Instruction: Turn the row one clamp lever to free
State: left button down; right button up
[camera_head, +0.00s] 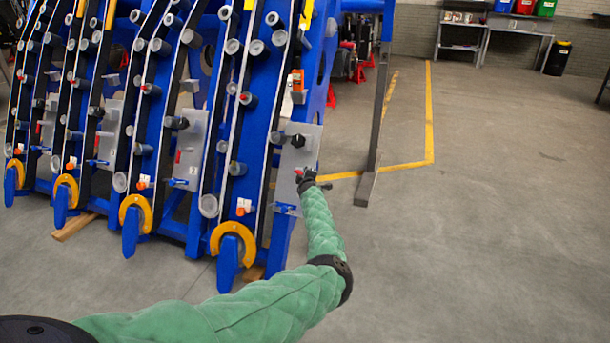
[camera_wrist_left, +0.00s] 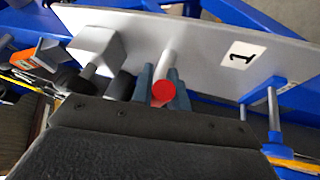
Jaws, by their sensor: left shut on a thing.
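The row one plate (camera_head: 303,148) is a grey panel on the nearest blue row of the harvester frame. In the left wrist view the plate (camera_wrist_left: 205,45) carries a white label with a black 1 (camera_wrist_left: 242,55). The clamp lever (camera_wrist_left: 165,82) is a light grey rod with a round red end, standing out from the plate. My left gripper (camera_head: 306,178) is at the plate. Its two blue-grey fingers (camera_wrist_left: 162,90) are shut on the lever, one on each side, near the red end. The lever's base is partly hidden. My right gripper is out of view.
A grey block with a black knob (camera_wrist_left: 95,50) sits beside the lever, and a blue T-shaped handle (camera_wrist_left: 272,105) is on the other side. An orange part (camera_wrist_left: 40,55) is at the left. Open concrete floor (camera_head: 480,240) lies right of the frame, past a grey post (camera_head: 376,120).

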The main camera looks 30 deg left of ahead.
pick_arm(q)
jog(key=shift+a+r, duration=0.1)
dwell(0.7)
jog(key=c, duration=1.4)
grip_release()
jog(key=shift+o, duration=0.2)
jog(key=shift+s+d+p, duration=0.35)
jog(key=shift+s+d, duration=0.15)
jog(key=v, duration=0.6)
jog(key=shift+s+r+p, duration=0.15)
jog(key=shift+p, duration=0.3)
